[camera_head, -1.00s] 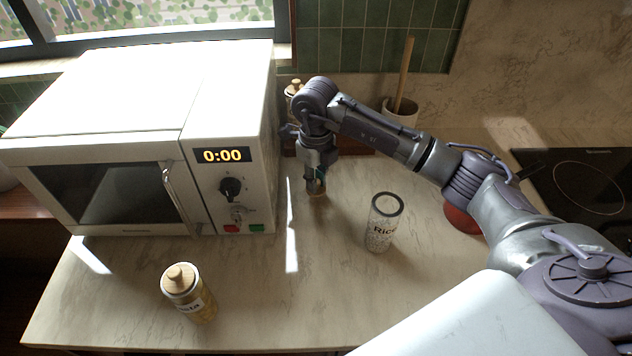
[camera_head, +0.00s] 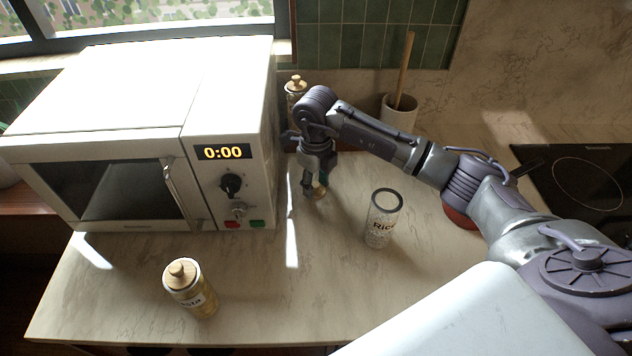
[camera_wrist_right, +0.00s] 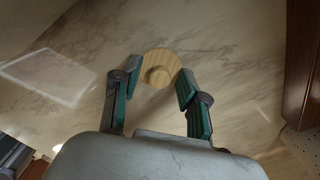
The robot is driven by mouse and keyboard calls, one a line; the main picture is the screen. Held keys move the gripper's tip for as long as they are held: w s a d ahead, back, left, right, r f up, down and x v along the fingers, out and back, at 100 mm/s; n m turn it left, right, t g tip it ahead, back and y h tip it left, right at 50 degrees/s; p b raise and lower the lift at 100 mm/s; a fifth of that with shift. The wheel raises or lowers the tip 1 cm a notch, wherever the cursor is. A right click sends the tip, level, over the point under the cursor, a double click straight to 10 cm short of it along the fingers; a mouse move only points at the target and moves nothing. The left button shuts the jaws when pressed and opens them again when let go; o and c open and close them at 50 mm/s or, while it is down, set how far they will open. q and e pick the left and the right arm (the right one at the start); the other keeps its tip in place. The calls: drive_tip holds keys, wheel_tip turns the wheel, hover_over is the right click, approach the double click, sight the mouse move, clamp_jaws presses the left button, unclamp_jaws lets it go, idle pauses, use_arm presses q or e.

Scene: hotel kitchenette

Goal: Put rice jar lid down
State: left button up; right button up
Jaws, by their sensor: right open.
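The rice jar lid (camera_wrist_right: 158,66) is a round, light wooden disc with a knob, lying knob up on the marble counter in the right wrist view. My right gripper (camera_wrist_right: 160,84) is open, with its teal-padded fingers on either side of the lid. In the head view my right gripper (camera_head: 315,189) points down close to the counter, right of the microwave, and mostly hides the lid. The clear rice jar (camera_head: 381,222) stands upright and open, to the right and nearer. My left gripper is out of view.
A white microwave (camera_head: 95,95) stands at the left. A pasta jar (camera_head: 190,292) with a wooden lid stands in front of it. Another lidded jar (camera_head: 296,86) and a utensil pot (camera_head: 399,112) stand behind my right arm. A dark hob (camera_head: 580,185) is at the right. The front middle counter is clear.

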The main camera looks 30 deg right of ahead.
sight(316, 184)
drive_tip(key=shift+r, duration=0.45)
wheel_tip(316, 184, up, 11)
drive_tip(key=b, duration=0.3)
drive_tip(key=shift+r, duration=0.2)
